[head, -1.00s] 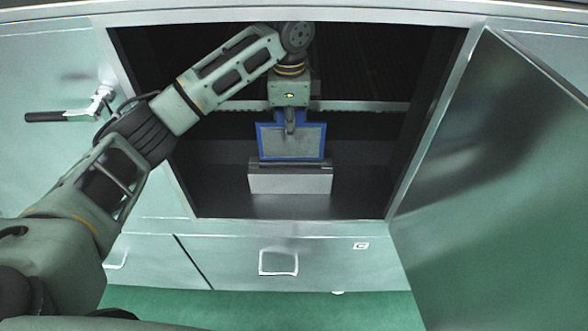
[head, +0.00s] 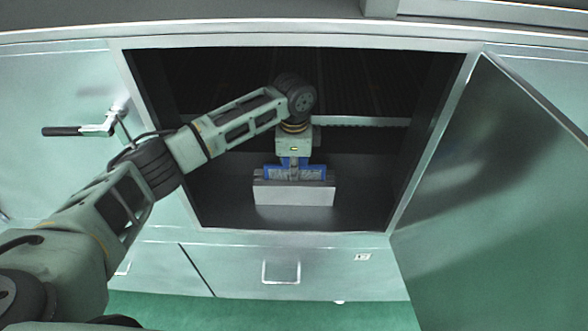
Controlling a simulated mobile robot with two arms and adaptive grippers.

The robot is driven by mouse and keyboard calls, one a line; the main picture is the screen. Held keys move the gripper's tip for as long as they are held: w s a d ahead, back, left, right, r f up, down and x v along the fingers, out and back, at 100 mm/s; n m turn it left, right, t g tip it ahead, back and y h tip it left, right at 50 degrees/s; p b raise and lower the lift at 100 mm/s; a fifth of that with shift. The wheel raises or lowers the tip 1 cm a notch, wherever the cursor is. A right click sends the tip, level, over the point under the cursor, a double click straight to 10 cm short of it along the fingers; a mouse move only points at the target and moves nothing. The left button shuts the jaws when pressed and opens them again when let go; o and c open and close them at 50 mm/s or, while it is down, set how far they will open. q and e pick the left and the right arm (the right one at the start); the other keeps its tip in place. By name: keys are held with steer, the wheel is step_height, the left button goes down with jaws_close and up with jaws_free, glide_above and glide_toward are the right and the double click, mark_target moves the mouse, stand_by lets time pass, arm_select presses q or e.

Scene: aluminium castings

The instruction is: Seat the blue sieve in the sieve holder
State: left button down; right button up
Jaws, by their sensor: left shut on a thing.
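The blue sieve (head: 310,174) is a flat framed panel with a grey mesh. It stands upright in the sieve holder (head: 293,193), a light grey block on the cabinet floor. Only the top part of the sieve shows above the holder; its lower part is hidden behind the holder's front wall. My left gripper (head: 294,171) points down from above and is shut on the sieve's top edge. Whether the sieve rests on the holder's bottom cannot be seen. My right gripper is not in view.
The holder is inside an open metal cabinet (head: 215,213) with a dark interior. A rail (head: 360,121) crosses behind my left arm. The cabinet door (head: 490,170) stands open at the right. A lever handle (head: 80,130) sticks out at the left. Floor room beside the holder is clear.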

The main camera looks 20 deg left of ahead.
arm_select(q)
steer(key=c, duration=1.9)
jaws_free()
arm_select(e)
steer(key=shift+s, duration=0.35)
arm_select(q)
step_height(320, 180, up, 11)
steer(key=b, duration=0.3)
steer(key=shift+r, duration=0.55)
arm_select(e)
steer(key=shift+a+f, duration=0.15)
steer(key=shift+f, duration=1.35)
arm_select(q)
steer(key=shift+f, duration=0.1)
